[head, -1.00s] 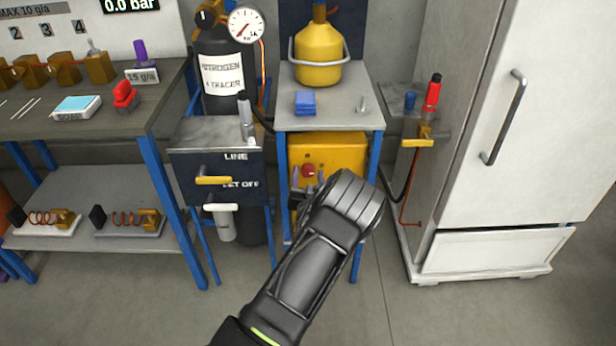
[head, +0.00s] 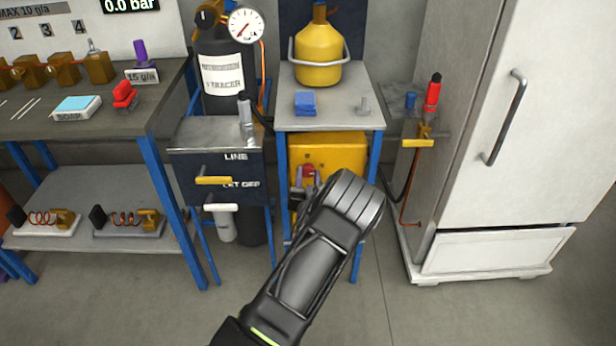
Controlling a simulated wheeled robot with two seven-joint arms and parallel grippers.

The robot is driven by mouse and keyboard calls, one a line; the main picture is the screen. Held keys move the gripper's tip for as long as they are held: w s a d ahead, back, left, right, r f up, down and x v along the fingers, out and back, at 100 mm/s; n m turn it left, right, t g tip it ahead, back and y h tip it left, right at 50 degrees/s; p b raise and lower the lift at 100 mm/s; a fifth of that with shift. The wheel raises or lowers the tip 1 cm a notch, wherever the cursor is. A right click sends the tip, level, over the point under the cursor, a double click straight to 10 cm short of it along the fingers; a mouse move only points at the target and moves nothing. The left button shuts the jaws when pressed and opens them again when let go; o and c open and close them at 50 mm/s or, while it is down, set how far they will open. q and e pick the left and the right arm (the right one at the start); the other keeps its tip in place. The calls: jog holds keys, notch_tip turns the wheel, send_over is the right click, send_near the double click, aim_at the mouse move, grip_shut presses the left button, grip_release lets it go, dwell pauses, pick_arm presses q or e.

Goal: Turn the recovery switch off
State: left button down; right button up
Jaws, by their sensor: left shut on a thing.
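The yellow recovery box (head: 343,152) sits under the small grey-topped table. A red knob (head: 308,170), which looks like its recovery switch, is on the front of the box. My left gripper (head: 308,180) reaches up from the bottom of the head view. Its fingers are at the red knob, one on each side, and it is shut on the knob. My wrist and forearm hide the lower right of the box front, and the knob's exact angle is too small to read. My right gripper is not in view.
The table (head: 330,118) above the box holds a yellow tank (head: 318,55) and a blue block (head: 305,103). A dark cabinet with a yellow lever (head: 213,180) stands close on the left. A white fridge (head: 540,110) stands on the right. Floor in front is open.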

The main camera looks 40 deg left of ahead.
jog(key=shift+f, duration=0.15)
pick_arm(q)
jog(key=n+b, duration=0.2)
jog(key=n, duration=0.1)
jog(key=shift+f+b, duration=0.15)
jog(key=shift+b, duration=0.25)
jog(key=n+b, duration=0.6)
jog(key=b, duration=0.1)
jog(key=shift+f, duration=0.15)
jog(key=n+b, duration=0.8)
jog(key=b, duration=0.4)
jog(key=shift+r+n+b, duration=0.25)
jog(key=shift+n+b, duration=0.3)
jog(key=shift+n, duration=0.05)
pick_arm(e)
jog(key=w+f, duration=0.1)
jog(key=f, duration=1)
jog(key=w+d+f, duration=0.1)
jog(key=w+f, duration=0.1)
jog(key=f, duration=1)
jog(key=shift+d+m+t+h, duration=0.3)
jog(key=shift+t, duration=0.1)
pick_arm(q)
jog(key=c, duration=0.9)
grip_release()
jog(key=shift+s, duration=0.1)
